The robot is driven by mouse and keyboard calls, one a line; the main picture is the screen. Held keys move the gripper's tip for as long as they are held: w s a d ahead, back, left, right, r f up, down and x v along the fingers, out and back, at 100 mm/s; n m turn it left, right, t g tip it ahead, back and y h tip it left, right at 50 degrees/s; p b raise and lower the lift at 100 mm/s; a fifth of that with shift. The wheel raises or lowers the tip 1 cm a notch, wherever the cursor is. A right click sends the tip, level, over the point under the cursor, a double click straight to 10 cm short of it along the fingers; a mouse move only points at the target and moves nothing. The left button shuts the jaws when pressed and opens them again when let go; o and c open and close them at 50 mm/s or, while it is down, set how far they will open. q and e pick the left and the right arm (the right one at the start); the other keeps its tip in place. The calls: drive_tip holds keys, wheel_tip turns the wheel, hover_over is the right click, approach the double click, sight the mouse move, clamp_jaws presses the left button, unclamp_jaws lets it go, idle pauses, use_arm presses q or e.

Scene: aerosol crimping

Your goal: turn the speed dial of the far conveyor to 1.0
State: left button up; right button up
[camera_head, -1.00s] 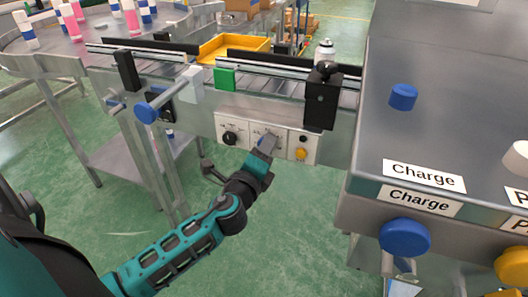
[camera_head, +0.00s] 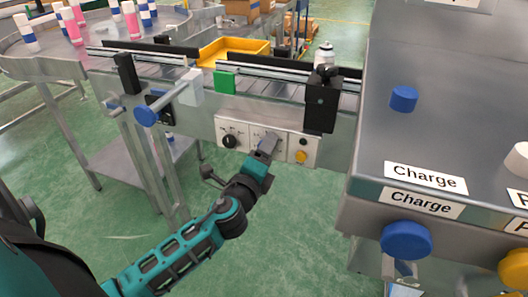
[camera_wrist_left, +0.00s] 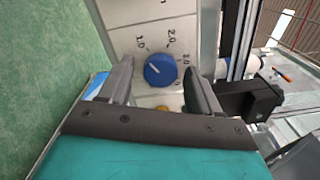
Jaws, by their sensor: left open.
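The control panel (camera_head: 249,136) is on the front of the conveyor. My left gripper (camera_head: 268,143) reaches its middle part from below and hides the dial there in the head view. In the left wrist view the speed dial (camera_wrist_left: 160,70) is a round blue knob on a pale plate with the marks 1.0, 2.0 and 3.0. My left gripper (camera_wrist_left: 158,84) is open, one finger on each side of the dial, with gaps visible. The dial's white line lies on its left side, slanting to the upper left; its exact reading is unclear. My right gripper is not in view.
A black knob (camera_head: 229,141) and a yellow button (camera_head: 301,157) flank the gripper on the panel. A blue-ended rod (camera_head: 146,116) sticks out at left. The large Charge machine (camera_head: 450,110) stands close on the right. Open green floor lies below.

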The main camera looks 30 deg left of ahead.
use_arm(q)
drive_tip(key=shift+s, duration=0.1)
drive_tip(key=b+v, duration=0.2)
drive_tip(key=v, duration=1)
drive_tip(key=shift+s, duration=0.35)
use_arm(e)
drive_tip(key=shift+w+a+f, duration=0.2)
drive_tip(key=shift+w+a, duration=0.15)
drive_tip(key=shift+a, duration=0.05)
use_arm(q)
drive_tip(key=shift+d+f, duration=0.1)
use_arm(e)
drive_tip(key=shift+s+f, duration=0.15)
